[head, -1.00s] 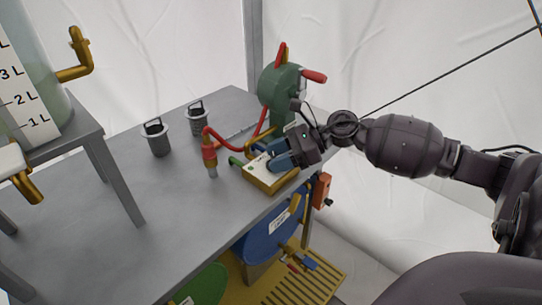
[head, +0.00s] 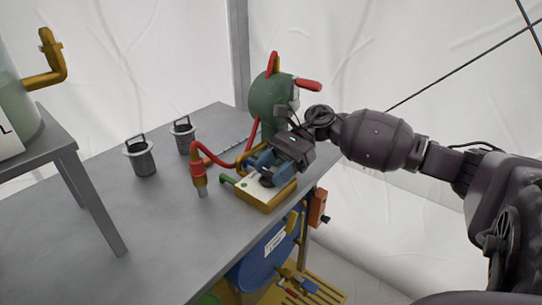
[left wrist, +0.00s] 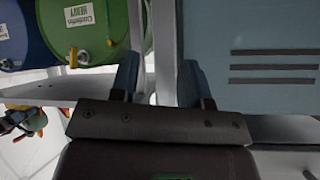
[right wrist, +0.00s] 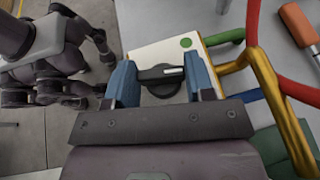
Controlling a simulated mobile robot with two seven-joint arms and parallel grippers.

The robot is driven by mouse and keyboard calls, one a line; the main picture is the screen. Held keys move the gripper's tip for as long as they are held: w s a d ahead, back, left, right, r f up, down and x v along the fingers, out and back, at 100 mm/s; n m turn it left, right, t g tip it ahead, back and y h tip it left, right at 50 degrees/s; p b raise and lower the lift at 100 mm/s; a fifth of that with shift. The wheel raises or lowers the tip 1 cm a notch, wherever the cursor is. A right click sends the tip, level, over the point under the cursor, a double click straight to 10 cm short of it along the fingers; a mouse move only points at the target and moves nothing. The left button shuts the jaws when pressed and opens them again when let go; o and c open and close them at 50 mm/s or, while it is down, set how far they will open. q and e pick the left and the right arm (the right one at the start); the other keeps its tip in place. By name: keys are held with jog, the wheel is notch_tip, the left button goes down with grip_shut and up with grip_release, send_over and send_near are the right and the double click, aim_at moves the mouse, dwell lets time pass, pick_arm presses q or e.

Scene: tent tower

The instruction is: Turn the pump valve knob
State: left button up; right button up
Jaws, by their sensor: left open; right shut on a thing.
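The pump valve box (head: 252,191) is a yellow block with a white top on the grey table, near its right edge. Its black round knob (right wrist: 160,77) with a raised bar shows in the right wrist view, with a green dot (right wrist: 186,43) on the white face beyond it. My right gripper (head: 264,170) is down at the box, its blue fingers (right wrist: 162,80) shut on the knob's bar from both sides. My left gripper (left wrist: 160,85) is open and empty, away from the box, and is out of the head view.
A green pump (head: 272,98) with red handles stands behind the box. A red-and-yellow nozzle (head: 198,174) with a red hose is left of it. Two grey strainers (head: 140,158) stand further left. Blue and green drums (left wrist: 95,25) sit below.

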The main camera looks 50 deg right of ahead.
pick_arm(q)
jog(key=shift+f, duration=0.1)
pick_arm(e)
jog(key=o, duration=0.9)
pick_arm(q)
jog(key=shift+s+d, duration=0.1)
pick_arm(e)
jog(key=shift+d+r, duration=0.1)
jog(key=shift+d, duration=0.05)
